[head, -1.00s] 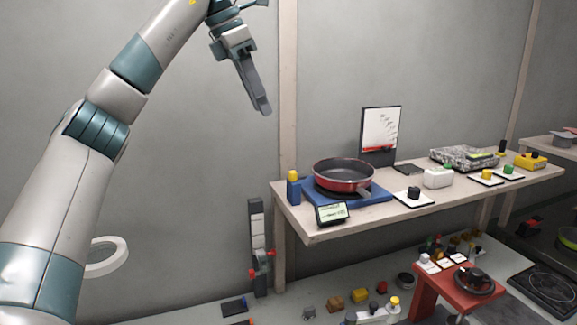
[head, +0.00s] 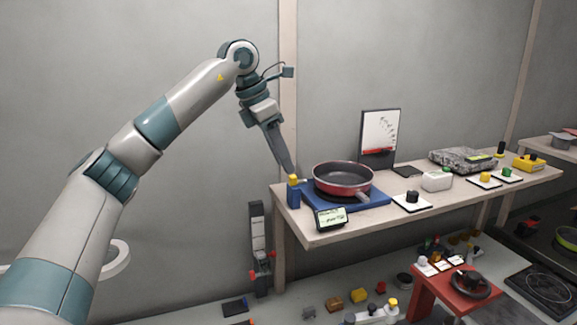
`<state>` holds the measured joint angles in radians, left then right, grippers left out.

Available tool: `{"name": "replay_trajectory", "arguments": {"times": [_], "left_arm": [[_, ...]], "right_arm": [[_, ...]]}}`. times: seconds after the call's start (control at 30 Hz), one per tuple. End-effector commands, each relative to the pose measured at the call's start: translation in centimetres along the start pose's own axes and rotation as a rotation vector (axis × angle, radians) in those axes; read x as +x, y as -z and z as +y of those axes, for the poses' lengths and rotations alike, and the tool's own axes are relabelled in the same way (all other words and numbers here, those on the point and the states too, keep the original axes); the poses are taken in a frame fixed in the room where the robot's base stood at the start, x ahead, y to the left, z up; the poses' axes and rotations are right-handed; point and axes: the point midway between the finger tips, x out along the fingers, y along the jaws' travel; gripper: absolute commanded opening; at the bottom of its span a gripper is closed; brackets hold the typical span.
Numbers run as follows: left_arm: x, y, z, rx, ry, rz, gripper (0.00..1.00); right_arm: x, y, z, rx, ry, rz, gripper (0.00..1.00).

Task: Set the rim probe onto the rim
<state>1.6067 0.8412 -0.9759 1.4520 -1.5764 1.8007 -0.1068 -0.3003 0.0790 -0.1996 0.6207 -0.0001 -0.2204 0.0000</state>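A red pan (head: 343,182) with a dark inside rests on a blue base (head: 376,193) on the bench. At the bench's left end stands a small blue block (head: 293,197) with a yellow top piece (head: 293,179), which looks like the rim probe in its holder. My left gripper (head: 291,171) points down from above, with its fingertips at or just behind the yellow piece, left of the pan rim. I see the fingers nearly edge-on, so their gap and any contact are unclear. My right gripper is out of view.
A small display (head: 331,218) stands before the pan. A white board (head: 380,132) stands behind it. A red stand (head: 428,284) is below.

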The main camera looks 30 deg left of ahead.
Motion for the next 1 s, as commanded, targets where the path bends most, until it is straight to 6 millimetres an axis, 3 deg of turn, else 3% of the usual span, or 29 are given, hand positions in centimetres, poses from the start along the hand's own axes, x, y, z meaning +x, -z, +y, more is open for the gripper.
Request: {"name": "replay_trajectory", "arguments": {"times": [0.3,0.7,0.83,1.0], "left_arm": [[3.6,0.0,0.0,-0.001,0.0,0.001,0.33],[4.2,0.0,0.0,0.0,0.0,0.0,0.33],[4.2,0.0,0.0,0.0,0.0,0.0,0.02],[4.2,0.0,0.0,0.0,0.0,0.0,0.0]], "right_arm": [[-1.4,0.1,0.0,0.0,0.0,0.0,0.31],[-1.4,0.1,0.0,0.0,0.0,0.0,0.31],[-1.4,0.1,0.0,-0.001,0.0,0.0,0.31],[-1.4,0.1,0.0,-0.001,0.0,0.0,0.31]]}}
